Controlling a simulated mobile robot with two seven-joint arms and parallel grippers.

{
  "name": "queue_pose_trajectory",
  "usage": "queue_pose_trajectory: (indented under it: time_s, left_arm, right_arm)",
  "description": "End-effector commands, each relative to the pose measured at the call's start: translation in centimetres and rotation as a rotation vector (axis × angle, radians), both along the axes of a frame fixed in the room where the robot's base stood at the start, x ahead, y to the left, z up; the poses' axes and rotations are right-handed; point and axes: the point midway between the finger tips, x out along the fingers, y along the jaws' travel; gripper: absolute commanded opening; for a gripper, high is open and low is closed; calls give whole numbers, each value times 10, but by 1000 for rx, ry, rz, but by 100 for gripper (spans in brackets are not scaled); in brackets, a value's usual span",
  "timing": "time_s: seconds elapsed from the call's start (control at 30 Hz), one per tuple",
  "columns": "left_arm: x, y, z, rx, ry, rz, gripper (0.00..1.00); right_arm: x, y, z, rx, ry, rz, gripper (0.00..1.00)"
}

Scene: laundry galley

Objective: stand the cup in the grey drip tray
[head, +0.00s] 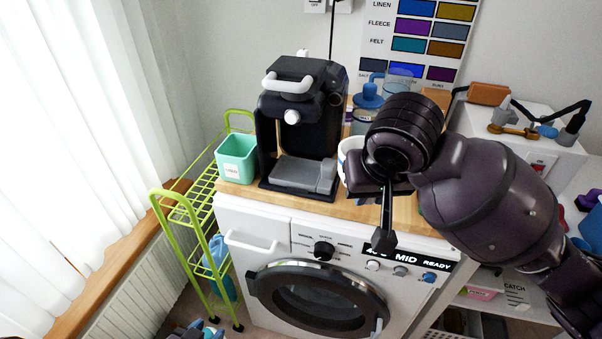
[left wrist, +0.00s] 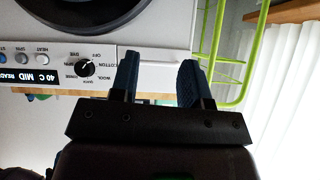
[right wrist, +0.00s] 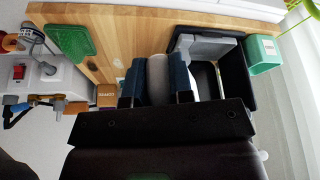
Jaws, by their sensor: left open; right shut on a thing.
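In the right wrist view, my right gripper (right wrist: 157,92) is shut on the cup (right wrist: 158,78), one finger on each side. I cannot tell whether its base touches the counter. The grey drip tray (head: 298,174) is at the foot of the black coffee machine (head: 300,120), left of the cup, and looks empty. My left gripper (left wrist: 160,82) is open and empty, before the washer front; only its tip shows low in the head view (head: 194,331).
A mint box (head: 237,160) stands left of the machine, beside a green wire rack (head: 185,190). The wooden counter (head: 380,210) tops the washer (head: 330,280). A blue-topped dispenser (head: 368,95) stands behind the cup. A green mat (right wrist: 70,42) lies on the counter.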

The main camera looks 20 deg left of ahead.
Motion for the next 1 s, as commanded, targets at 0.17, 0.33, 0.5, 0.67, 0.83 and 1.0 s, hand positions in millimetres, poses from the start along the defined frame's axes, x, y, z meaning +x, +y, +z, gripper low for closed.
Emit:
queue_pose_trajectory:
  time_s: [0.17, 0.33, 0.5, 0.67, 0.83, 1.0]
  left_arm:
    - [0, 0, 3, 0, -3, 1, 43]
    - [0, 1, 5, 1, -4, 1, 43]
    - [-1, 1, 4, 0, -2, 2, 43]
    - [-3, 2, 0, 1, 7, 4, 43]
    - [-5, 2, -3, 1, 12, 4, 43]
    - [-5, 2, -3, 0, 10, 4, 43]
  right_arm:
    - [-26, 76, 16, -1, -3, 72, 0]
    - [-58, 136, 14, -1, -4, 84, 0]
    - [-89, 174, -6, -3, -2, 11, 0]
    - [-96, 178, -34, -3, 0, -127, 0]
    - [-91, 173, -40, 0, 0, -272, 0]
    - [-89, 172, -40, 1, -1, -339, 0]
